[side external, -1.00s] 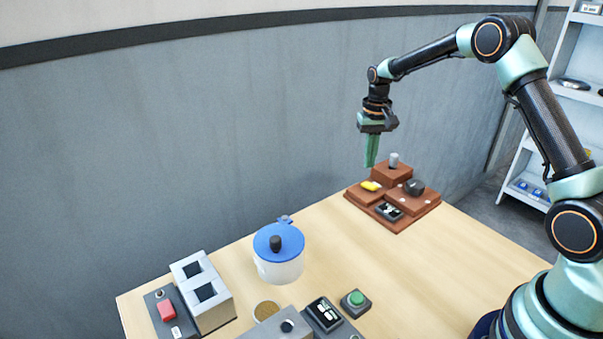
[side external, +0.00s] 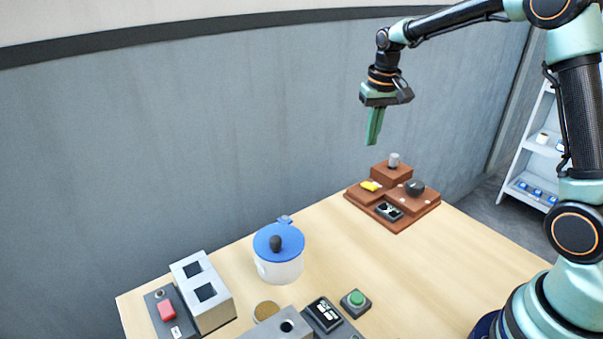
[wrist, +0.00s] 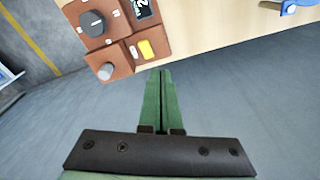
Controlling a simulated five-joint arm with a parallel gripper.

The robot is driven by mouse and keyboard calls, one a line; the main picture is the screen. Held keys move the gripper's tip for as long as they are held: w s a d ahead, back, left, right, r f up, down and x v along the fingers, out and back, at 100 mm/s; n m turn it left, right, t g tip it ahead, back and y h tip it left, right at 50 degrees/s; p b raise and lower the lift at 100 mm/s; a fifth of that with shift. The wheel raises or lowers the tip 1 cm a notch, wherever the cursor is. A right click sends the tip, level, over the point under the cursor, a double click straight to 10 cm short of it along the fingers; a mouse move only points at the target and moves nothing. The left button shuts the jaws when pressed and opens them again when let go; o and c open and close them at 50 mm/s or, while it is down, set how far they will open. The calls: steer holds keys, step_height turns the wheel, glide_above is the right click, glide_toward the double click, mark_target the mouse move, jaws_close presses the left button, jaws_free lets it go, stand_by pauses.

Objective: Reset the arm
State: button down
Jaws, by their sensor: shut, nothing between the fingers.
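My gripper (side external: 374,128) points down in the air above the back right part of the table, over the stepped brown block, in the side external view. Its green fingers are together with nothing between them. In the wrist view the closed fingers (wrist: 159,95) lie side by side against the grey floor and touch nothing. The brown block (side external: 420,208) carries a black knob (side external: 414,187), a grey peg (side external: 394,160), a yellow piece (side external: 370,186) and a small dark display (side external: 389,211). The block also shows at the upper left in the wrist view (wrist: 118,58).
A white pot with a blue lid (side external: 279,243) stands mid-table. Near the front are a grey two-slot box (side external: 212,305), a red switch (side external: 167,310), a copper-coloured disc (side external: 265,311), a display unit (side external: 323,314) and a green button (side external: 356,299). The table's right side is clear.

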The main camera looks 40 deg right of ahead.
steer(key=s+a+r+n+t, duration=0.2)
steer(key=s+a, duration=0.3)
steer(key=s, duration=0.4)
steer(key=s+a+r+n+t, duration=0.2)
steer(key=s+a+r, duration=0.2)
steer(key=s, duration=0.5)
steer(key=shift+a+r+n, duration=0.35)
steer(key=shift+a+n, duration=0.05)
steer(key=shift+a, duration=0.25)
